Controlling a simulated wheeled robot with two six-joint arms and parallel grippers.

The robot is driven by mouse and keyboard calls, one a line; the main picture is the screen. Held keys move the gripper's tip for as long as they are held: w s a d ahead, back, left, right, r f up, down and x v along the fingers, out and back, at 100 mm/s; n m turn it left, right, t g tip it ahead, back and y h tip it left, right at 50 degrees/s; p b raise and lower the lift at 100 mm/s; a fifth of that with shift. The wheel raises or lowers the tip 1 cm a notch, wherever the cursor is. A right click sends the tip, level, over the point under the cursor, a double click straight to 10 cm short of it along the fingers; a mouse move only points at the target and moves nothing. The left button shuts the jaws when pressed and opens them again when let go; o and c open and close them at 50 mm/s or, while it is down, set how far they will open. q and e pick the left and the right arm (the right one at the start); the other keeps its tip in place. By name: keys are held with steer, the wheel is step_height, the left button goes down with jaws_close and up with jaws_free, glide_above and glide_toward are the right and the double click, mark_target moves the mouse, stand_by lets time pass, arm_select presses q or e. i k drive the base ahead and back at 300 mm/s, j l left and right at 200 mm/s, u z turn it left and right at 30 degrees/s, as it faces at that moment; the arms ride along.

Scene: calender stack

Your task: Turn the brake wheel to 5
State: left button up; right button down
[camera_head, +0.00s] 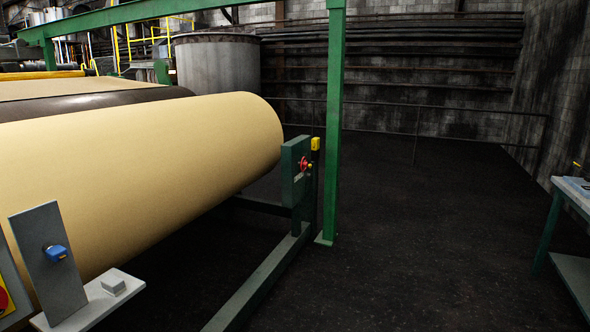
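A small red wheel (304,163), which looks like the brake wheel, is on the side of a green stand (291,172) at the right end of a large tan paper roll (140,165). It is too small and far to read any number or mark on it. A yellow part (315,144) sits just above and to the right of the wheel. Neither of my grippers shows in the head view.
A green post (334,120) stands right of the wheel, with a green floor beam (260,280) running toward me. A grey panel with a blue knob (55,252) is at the lower left. A green-legged table (575,190) is at right. Dark floor between is open.

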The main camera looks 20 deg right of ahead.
mark_target(305, 164)
steer(key=i+l+z, duration=0.55)
steer(key=i+l, duration=0.15)
steer(key=i+l+z, duration=0.3)
steer(key=i, duration=0.35)
steer(key=i+l+z, duration=0.3)
steer(key=i, duration=0.35)
steer(key=i+z, duration=0.25)
steer(key=i, duration=2.4)
steer(key=i+u, duration=0.2)
steer(key=i, duration=0.5)
steer(key=i+u, duration=0.25)
steer(key=i, duration=0.4)
steer(key=i+l+u, duration=0.2)
steer(key=i, duration=0.45)
steer(key=i+l+u, duration=0.1)
steer(key=i+u, duration=0.3)
steer(key=i+l+u, duration=0.15)
steer(key=u, duration=0.3)
steer(key=i+l+u, duration=0.55)
steer(key=u, duration=0.3)
steer(key=i+l+u, duration=0.1)
steer(key=l+u, duration=0.3)
steer(key=l, duration=0.1)
